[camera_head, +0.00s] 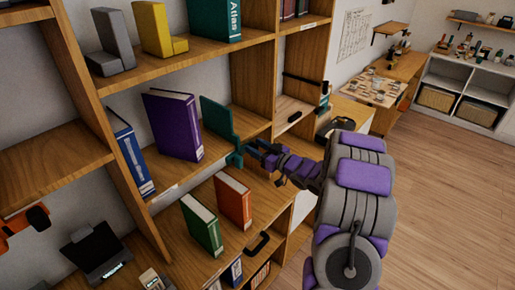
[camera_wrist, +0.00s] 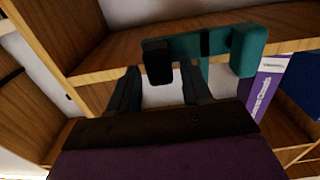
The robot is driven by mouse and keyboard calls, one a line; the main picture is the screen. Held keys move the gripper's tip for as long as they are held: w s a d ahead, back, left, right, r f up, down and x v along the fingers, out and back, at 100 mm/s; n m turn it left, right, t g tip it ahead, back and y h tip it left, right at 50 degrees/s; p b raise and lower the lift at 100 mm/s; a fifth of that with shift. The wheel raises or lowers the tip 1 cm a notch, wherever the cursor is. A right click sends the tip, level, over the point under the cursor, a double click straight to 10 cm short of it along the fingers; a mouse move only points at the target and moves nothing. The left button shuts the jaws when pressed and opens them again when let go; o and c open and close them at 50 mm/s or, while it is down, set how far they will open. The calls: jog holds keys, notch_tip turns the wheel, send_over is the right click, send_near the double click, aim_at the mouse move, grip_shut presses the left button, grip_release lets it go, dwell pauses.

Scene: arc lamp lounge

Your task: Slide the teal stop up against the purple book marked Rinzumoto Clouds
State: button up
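The teal stop (camera_head: 217,120) stands on the middle shelf, an upright plate with a foot toward the shelf's front edge. The purple book (camera_head: 172,124) stands left of it, leaning slightly, with a visible gap between them. In the wrist view the book (camera_wrist: 267,84) shows spine lettering ending in "Clouds", right of the stop (camera_wrist: 215,44). My gripper (camera_head: 250,150) is at the stop's front end, on the side away from the book. In the wrist view its fingers (camera_wrist: 158,88) are apart, with a dark block between and beyond them. Whether they touch the stop is unclear.
A blue book (camera_head: 130,150) stands at the left end of the same shelf. Below are a green book (camera_head: 202,224) and an orange book (camera_head: 233,199). Above are grey (camera_head: 111,44) and yellow (camera_head: 157,30) stops and a teal Atlas book (camera_head: 214,20). A shelf divider stands right of the stop.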

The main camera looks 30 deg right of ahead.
grip_shut()
dwell(0.3)
